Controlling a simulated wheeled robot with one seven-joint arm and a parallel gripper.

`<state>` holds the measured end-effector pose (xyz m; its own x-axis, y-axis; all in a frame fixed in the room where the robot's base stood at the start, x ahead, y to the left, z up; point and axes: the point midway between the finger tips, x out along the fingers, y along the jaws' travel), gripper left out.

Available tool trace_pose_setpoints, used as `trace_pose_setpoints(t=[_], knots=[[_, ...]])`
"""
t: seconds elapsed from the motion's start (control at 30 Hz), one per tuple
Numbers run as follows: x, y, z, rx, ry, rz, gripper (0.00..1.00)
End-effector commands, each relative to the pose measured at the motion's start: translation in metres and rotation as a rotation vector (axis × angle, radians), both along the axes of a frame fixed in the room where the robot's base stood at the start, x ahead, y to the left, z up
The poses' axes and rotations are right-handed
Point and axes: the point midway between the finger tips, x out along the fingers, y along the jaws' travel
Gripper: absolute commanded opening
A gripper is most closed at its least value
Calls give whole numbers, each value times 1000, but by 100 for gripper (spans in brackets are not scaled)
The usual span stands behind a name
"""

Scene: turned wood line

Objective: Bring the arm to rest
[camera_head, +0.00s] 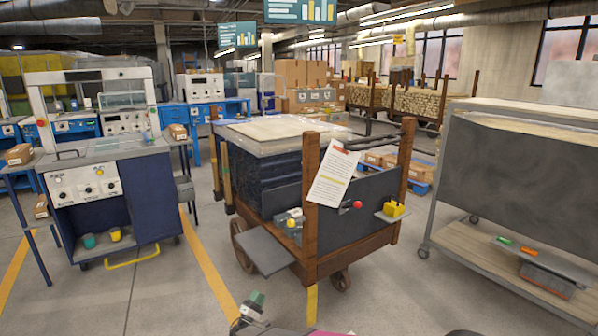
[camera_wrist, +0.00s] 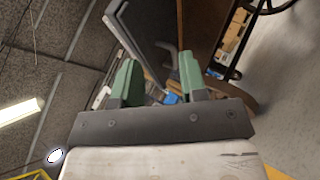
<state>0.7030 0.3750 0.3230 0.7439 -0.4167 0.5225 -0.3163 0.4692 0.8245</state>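My gripper (camera_wrist: 158,78) shows in the wrist view as two green fingers on a dark grey bar. The fingers stand apart, with only distant background between them, so it is open and empty. In the camera_head view a green fingertip of my gripper (camera_head: 256,298) shows low at the bottom edge, in front of the wooden cart (camera_head: 344,262). Most of the gripper and arm is cut off below the frame. I cannot tell the exact gap to the cart.
The cart carries a dark stack, a pinned paper sheet (camera_head: 334,178) and a grey side flap (camera_head: 264,250). A blue machine cabinet (camera_head: 100,210) stands left. A grey wheeled rack (camera_head: 510,140) stands right. Open floor (camera_head: 395,290) lies between cart and rack.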

Motion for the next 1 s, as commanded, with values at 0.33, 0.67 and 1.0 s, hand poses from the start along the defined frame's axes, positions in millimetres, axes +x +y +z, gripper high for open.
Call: trace_pose_setpoints(t=[0.33, 0.67, 1.0], knots=[[6, -50, 24, 76, 70, -125, 39], [3, -142, 64, 243, 208, -351, 39], [-57, -297, 123, 700, 499, -724, 39]])
